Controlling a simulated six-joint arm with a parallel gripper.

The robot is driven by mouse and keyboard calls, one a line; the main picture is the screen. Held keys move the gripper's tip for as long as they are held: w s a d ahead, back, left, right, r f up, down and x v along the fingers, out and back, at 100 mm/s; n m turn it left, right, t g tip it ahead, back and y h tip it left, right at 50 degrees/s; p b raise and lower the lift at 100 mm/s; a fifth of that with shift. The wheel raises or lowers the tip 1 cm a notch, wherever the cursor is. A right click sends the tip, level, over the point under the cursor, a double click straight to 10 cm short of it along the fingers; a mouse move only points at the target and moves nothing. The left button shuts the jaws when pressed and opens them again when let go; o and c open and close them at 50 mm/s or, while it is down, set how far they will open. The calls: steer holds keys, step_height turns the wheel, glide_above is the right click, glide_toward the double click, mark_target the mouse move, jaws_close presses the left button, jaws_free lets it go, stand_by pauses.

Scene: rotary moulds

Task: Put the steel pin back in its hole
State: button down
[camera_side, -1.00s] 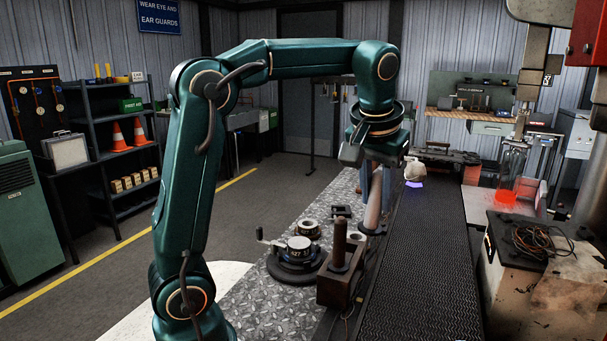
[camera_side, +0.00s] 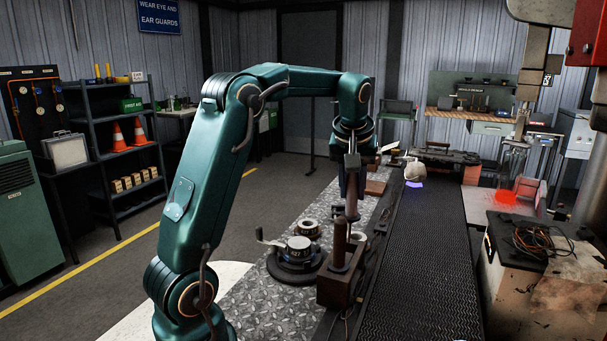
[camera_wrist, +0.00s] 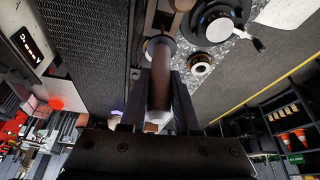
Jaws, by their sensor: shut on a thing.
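My gripper (camera_side: 352,188) points down over the narrow strip between the plate and the conveyor. It is shut on the steel pin (camera_wrist: 159,75), a brownish cylinder held between the two fingers in the wrist view. The pin's far end reaches beyond the fingertips toward a pale collar (camera_side: 359,237) behind the block; I cannot tell whether they touch. A brown block (camera_side: 338,289) with an upright rod (camera_side: 340,245) stands in front of the pin in the side view. The inside of any hole is hidden.
A round dial fixture (camera_side: 298,252) with a lever stands left of the block, a small ring (camera_side: 308,229) behind it. The dark conveyor (camera_side: 420,260) runs along the right, with a pale lump (camera_side: 413,170) farther back. A wire-topped box (camera_side: 530,270) stands at right.

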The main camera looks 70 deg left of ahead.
mark_target(351, 211)
steer(key=shift+f, duration=3.3)
steer(key=shift+f, duration=0.35)
steer(key=c, duration=0.6)
jaws_free()
steer(key=shift+c, duration=0.2)
steer(key=v, duration=1.2)
steer(key=s+d+f+m+t+h, duration=0.1)
steer(key=s+d+f+m+h, duration=0.1)
steer(key=s+d+m, duration=0.3)
steer(key=s+d+f+m+t+h, duration=0.1)
steer(key=s+d+f+m, duration=0.3)
steer(key=s+d, duration=0.5)
steer(key=d+m, duration=0.1)
steer(key=d, duration=0.1)
steer(key=shift+d+f+m+t+h, duration=0.3)
steer(key=shift+m+t+h, duration=0.1)
